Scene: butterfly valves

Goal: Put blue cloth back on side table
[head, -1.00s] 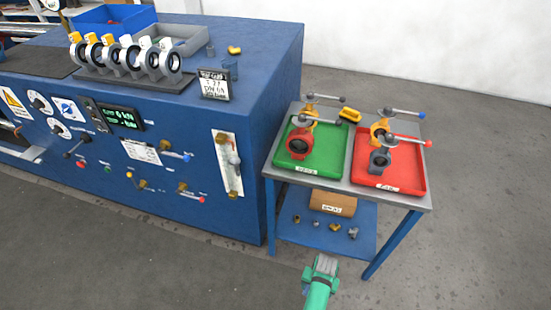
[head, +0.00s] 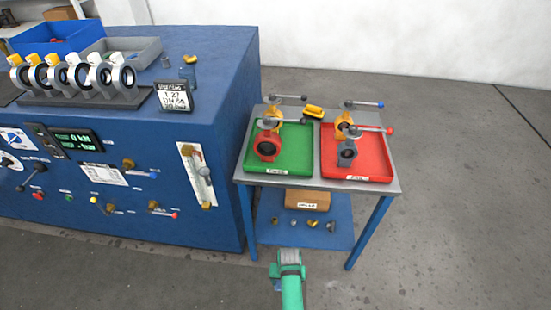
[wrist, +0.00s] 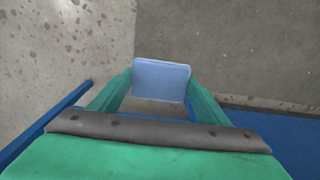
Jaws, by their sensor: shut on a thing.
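The blue cloth (wrist: 161,80) shows in the wrist view as a light blue folded piece between the green fingers of my gripper (wrist: 160,92). My gripper is shut on it. The side table (head: 316,150) has a grey top and blue legs. A green tray (head: 298,160) and a red tray (head: 379,168) with valves fill most of its top.
A yellow object (head: 314,111) lies at the table's back edge. The lower shelf (head: 330,237) bears a brown box (head: 307,199) and several small fittings. A large blue test bench (head: 130,215) stands left of the table. Open floor lies to the right.

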